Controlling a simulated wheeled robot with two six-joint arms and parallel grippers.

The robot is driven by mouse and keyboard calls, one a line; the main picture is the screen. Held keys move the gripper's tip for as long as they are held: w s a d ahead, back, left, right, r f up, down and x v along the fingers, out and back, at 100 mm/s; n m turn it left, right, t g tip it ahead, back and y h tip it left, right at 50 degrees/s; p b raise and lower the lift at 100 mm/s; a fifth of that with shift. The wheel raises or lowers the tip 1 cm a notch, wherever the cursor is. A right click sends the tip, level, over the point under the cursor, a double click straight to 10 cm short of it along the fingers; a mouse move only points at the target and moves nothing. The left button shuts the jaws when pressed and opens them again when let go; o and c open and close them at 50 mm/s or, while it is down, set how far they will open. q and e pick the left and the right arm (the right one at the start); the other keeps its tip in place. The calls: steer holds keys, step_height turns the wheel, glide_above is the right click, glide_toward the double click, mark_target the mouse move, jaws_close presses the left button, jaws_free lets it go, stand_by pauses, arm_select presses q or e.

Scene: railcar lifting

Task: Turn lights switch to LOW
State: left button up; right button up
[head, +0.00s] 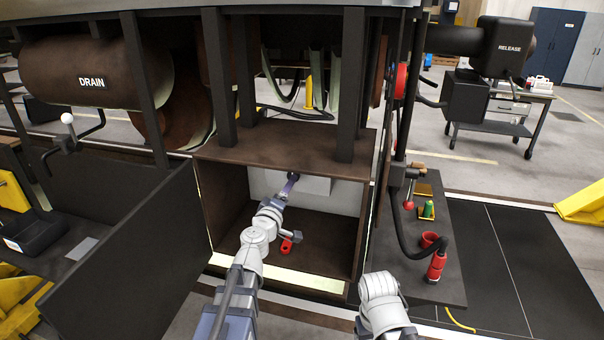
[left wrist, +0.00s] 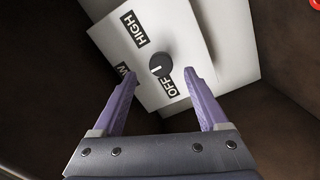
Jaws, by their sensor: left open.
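The lights switch is a round black knob (left wrist: 160,65) on a white panel (left wrist: 195,40), seen in the left wrist view. The labels HIGH (left wrist: 133,29) and OFF (left wrist: 168,88) show beside it. A third label, ending in W (left wrist: 122,70), is partly hidden by a finger. The knob's white mark appears to face OFF. My left gripper (left wrist: 162,76) is open, its purple fingers on either side of the knob in the picture; contact cannot be told. In the head view my left gripper (head: 290,184) reaches into the open brown box, hiding the knob. My right gripper is not in view.
The brown box (head: 225,215) has side walls and a top close around my left arm. A red object (head: 287,246) is on its floor. A dark open door (head: 130,265) stands left. A black side table (head: 450,275) with red and green items stands right.

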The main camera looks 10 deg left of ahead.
arm_select(q)
steer(key=s+d+f+m+g+h, duration=0.5)
steer(key=s+d+f+m+g, duration=0.4)
steer(key=d+f+m, duration=0.3)
steer(key=s+a+f+g+y, duration=0.3)
steer(key=s+f+g, duration=0.15)
steer(key=s, duration=0.25)
steer(key=s+a+f+g+y, duration=0.3)
steer(key=s+f+g, duration=0.15)
steer(key=s, duration=0.25)
steer(key=s+d+f+m+y+b, duration=0.1)
steer(key=s+d+f+m+b, duration=0.3)
steer(key=d, duration=0.6)
steer(key=shift+s+d+f+b, duration=0.3)
steer(key=shift+s+f+b, duration=0.5)
steer(key=shift+f, duration=0.35)
